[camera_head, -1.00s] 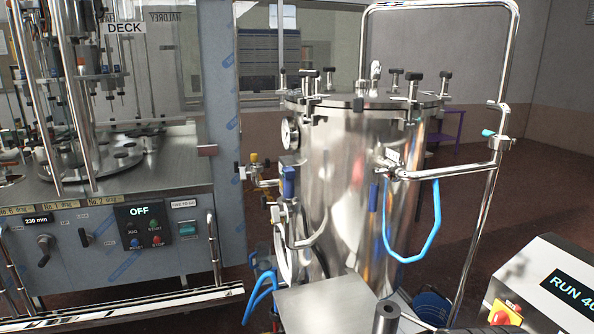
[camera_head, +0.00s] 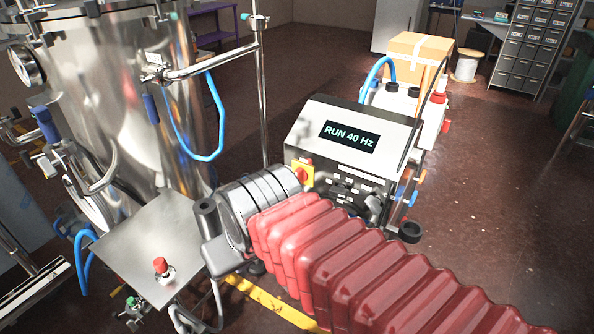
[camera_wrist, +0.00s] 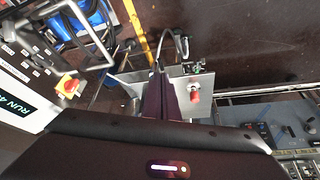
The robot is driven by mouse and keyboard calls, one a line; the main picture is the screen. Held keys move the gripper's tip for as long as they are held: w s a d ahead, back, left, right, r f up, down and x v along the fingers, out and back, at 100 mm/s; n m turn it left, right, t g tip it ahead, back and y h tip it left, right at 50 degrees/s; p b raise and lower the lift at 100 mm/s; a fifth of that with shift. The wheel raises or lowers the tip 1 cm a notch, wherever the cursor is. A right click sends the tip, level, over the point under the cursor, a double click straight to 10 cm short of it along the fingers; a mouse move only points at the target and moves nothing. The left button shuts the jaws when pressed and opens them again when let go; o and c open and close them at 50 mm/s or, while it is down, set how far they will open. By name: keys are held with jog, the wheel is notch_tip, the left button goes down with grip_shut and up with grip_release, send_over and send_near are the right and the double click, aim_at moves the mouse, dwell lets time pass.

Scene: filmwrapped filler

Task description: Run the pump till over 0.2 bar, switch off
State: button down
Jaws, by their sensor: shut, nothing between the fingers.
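The pump's control cabinet (camera_head: 349,150) stands right of the tank, its lit display (camera_head: 349,136) reading "RUN 40 Hz". A red rotary switch on a yellow plate (camera_head: 303,174) is on its front; the same switch shows at left in the wrist view (camera_wrist: 68,86). A round gauge (camera_head: 27,64) on the steel tank (camera_head: 125,90) is seen at a slant and I cannot read its needle. My gripper (camera_wrist: 160,73) is shut and empty, over the steel plate in the wrist view, apart from the switch. In the head view I cannot make out its fingertips.
The steel plate (camera_head: 140,225) has a red knob (camera_head: 160,266) on it. A blue hose (camera_head: 218,140) hangs beside the tank. A cardboard box (camera_head: 417,60) sits behind the cabinet. The floor at right is open.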

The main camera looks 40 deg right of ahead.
jog(key=w+d+f+m, duration=0.4)
jog(key=d, duration=0.6)
jog(key=w+d+f+m, duration=0.3)
jog(key=w+d+f, duration=0.1)
jog(key=d, duration=0.6)
jog(key=w+d+f+m, duration=0.4)
jog(key=w+d, duration=0.1)
jog(key=d, duration=0.5)
jog(key=w+d+r+m+t+h, duration=0.1)
jog(key=w+d, duration=0.3)
jog(key=d, duration=0.5)
jog(key=shift+w+d+r+t+h, duration=0.35)
jog(key=shift+r+t+h, duration=0.1)
jog(key=shift+h, duration=0.25)
send_near(302, 179)
notch_tip(302, 179, down, 3)
jog(key=s+d, duration=0.2)
jog(key=shift+w+a+f, duration=0.1)
jog(key=shift+w+a, duration=0.15)
jog(key=shift+w, duration=0.85)
jog(key=shift+w+a+f, duration=0.1)
jog(key=shift+w+a, duration=0.15)
jog(key=shift+w, duration=0.85)
